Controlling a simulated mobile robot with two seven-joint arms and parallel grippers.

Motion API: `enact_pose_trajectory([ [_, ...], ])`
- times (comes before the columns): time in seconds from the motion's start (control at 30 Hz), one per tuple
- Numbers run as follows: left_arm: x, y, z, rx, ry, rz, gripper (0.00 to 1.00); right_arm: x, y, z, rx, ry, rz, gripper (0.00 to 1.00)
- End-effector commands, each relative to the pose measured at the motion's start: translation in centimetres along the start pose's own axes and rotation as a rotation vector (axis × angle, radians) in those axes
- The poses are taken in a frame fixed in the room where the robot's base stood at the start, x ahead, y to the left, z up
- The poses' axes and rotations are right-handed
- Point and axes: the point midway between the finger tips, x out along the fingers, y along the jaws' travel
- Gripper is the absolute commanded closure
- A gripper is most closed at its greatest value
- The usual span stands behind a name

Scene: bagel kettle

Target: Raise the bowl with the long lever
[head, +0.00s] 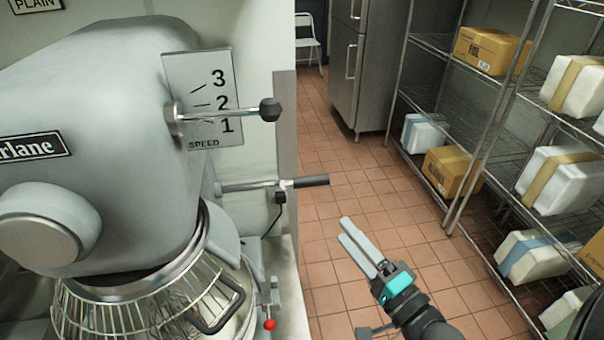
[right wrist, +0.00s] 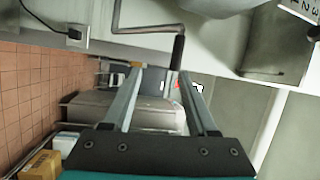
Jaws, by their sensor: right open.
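The long lever (head: 309,181) is a metal rod with a black grip. It sticks out to the right from the grey mixer (head: 120,130), below the speed lever. My right gripper (head: 350,230) is open and empty, lower right of the black grip and apart from it in the head view. In the right wrist view, the bent lever (right wrist: 178,48) has its black grip at the upper middle, and the open fingers (right wrist: 163,82) show on either side below it. The bowl is mostly hidden under the wire guard (head: 150,308). My left gripper is out of view.
A speed lever (head: 269,110) with a black knob is above the long lever. A small red knob (head: 269,324) is low on the mixer. Wire shelves (head: 480,130) with boxes stand at the right. The tiled floor (head: 345,165) between is clear.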

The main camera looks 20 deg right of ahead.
Motion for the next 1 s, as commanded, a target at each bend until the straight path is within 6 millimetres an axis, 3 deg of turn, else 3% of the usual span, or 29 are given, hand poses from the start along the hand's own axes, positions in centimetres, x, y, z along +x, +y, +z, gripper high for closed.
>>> enact_pose_trajectory([
  [0.07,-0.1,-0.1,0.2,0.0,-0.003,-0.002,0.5,0.1,-1.8,0.1,0.038,-0.007,-0.042,0.42],
  [0.2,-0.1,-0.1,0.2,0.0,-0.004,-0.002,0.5,0.6,-2.9,0.1,0.066,-0.011,-0.067,0.42],
  [0.37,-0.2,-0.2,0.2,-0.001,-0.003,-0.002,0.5,2.1,-3.0,0.1,0.066,-0.01,-0.069,0.42],
  [1.0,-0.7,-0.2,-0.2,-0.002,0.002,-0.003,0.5,11.4,-3.6,0.2,0.063,-0.01,-0.067,0.42],
])
